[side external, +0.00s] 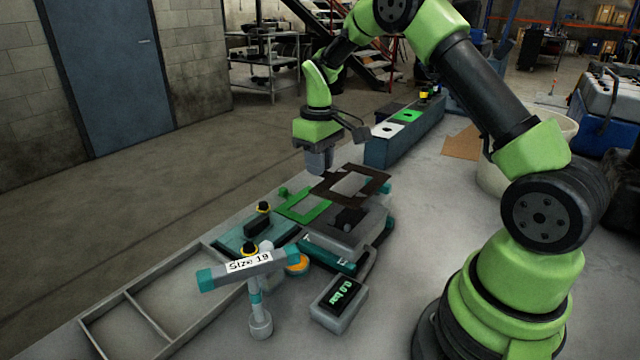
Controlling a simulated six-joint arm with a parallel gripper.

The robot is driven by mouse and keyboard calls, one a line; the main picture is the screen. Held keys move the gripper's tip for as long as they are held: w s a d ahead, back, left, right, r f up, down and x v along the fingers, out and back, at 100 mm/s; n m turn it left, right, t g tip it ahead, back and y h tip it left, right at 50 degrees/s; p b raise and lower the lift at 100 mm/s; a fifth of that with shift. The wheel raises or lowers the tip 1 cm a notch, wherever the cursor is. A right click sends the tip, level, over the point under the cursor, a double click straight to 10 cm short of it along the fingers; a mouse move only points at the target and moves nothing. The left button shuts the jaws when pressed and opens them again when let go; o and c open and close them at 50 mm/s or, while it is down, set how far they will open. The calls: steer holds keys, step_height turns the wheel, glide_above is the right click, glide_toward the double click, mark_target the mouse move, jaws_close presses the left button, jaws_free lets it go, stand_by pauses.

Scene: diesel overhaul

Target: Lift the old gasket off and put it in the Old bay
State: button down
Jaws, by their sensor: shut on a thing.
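The old gasket looks like a dark brown rectangular frame (372,178) with an open middle. My gripper (320,172) is shut on its left part, and the fingertips are partly hidden. The gasket is held roughly flat above a grey block (345,232), with a visible gap under part of it. A bright green frame (305,207), like another gasket, lies to the left of the block. I cannot read any bay as "Old" in this view.
A divided tray (135,298) with empty compartments lies at the front left. A long dark box (410,142) with white and green tops stands behind. A white bucket (493,175) is at right.

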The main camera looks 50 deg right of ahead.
steer(key=shift+r, duration=3.65)
steer(key=shift+a, duration=0.1)
